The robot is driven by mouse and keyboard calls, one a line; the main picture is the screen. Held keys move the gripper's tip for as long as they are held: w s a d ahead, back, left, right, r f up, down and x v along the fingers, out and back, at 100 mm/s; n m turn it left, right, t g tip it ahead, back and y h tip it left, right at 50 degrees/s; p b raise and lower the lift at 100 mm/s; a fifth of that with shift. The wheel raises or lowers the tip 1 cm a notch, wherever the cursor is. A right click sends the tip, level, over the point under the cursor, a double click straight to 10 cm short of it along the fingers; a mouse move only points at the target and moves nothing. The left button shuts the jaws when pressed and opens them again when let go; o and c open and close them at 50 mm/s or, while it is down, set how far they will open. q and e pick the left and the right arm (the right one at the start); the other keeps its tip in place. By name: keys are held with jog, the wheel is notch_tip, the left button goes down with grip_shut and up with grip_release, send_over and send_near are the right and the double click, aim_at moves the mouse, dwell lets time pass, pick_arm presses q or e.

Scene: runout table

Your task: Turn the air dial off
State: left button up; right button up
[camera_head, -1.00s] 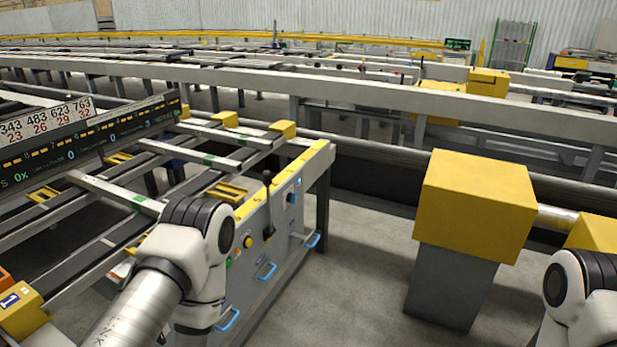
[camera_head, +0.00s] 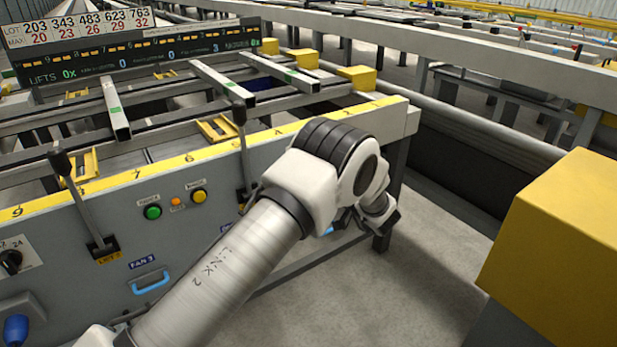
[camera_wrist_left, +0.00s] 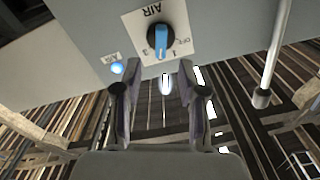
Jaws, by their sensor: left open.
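The air dial (camera_wrist_left: 161,40) shows in the left wrist view as a round black knob with a blue handle on a white plate marked AIR, seen upside down. The handle's lower end points down, between the 1 and the 3; OFF is at the right. My left gripper (camera_wrist_left: 160,95) is open and empty, its two fingers below the dial in that view and apart from it. My right gripper is out of view.
A lit blue lamp (camera_wrist_left: 116,68) and a metal bar handle (camera_wrist_left: 276,55) flank the dial. Along the panel are levers, a green button (camera_head: 153,212), a yellow button (camera_head: 199,196) and a black knob (camera_head: 11,261). A yellow box (camera_head: 565,245) stands right; grey floor lies between.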

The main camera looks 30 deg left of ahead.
pick_arm(q)
jog(key=b+x, duration=0.1)
jog(key=x, duration=0.5)
jog(key=shift+a, duration=0.25)
grip_shut()
